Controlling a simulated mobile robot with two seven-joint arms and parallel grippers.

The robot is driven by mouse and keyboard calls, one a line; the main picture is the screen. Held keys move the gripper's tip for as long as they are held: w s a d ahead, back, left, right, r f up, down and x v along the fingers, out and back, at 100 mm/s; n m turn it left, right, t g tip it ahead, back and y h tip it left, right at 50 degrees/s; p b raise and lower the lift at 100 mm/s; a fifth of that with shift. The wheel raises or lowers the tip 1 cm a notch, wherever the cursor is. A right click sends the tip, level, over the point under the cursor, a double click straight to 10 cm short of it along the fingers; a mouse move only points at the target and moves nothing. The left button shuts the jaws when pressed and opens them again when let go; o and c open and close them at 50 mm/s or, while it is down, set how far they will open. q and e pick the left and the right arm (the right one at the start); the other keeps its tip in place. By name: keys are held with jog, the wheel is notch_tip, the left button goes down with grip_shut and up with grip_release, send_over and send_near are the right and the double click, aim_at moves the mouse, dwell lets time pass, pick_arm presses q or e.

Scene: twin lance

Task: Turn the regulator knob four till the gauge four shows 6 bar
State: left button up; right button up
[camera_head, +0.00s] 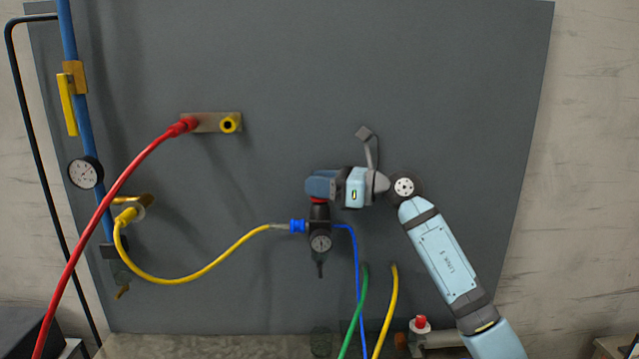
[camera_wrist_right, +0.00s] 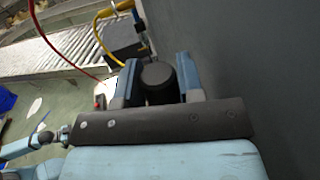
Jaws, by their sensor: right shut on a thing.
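The regulator (camera_head: 319,218) is a black unit on the grey panel, with a red ring (camera_head: 318,200) at its top. Its small round gauge, gauge four (camera_head: 320,243), faces me; the needle is too small to read. My right gripper (camera_head: 318,186) is at the top of the regulator, shut on the regulator knob, which it hides in the head view. In the right wrist view the knob (camera_wrist_right: 158,75) is a dark round cap between the two blue fingers of my right gripper (camera_wrist_right: 158,80). My left gripper is in neither view.
A yellow hose (camera_head: 190,281) with a blue connector (camera_head: 297,226) joins the regulator's left side. A blue hose (camera_head: 355,265) leaves its right. Green (camera_head: 357,310) and yellow hoses hang below. A red hose (camera_head: 110,195) and a larger gauge (camera_head: 85,172) are at the left.

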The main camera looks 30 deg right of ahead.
jog(key=m+t+h+p, duration=0.1)
jog(key=h+p, duration=0.1)
jog(key=p, duration=0.1)
jog(key=m+t+h+p, duration=0.3)
jog(key=m+h+p, duration=0.1)
jog(key=h+p, duration=0.1)
jog(key=shift+r+t+p, duration=0.25)
jog(key=shift+t+p, duration=0.05)
jog(key=shift+t, duration=0.1)
jog(key=shift+f+m+t+h+p, duration=0.1)
jog(key=shift+m+t+h+p, duration=0.3)
jog(key=shift+m+h, duration=0.45)
jog(key=shift+f+m+h+p, duration=0.1)
jog(key=shift+m+h+p, duration=0.35)
jog(key=shift+h, duration=0.6)
jog(key=o, duration=0.9)
jog(key=shift+o, duration=0.2)
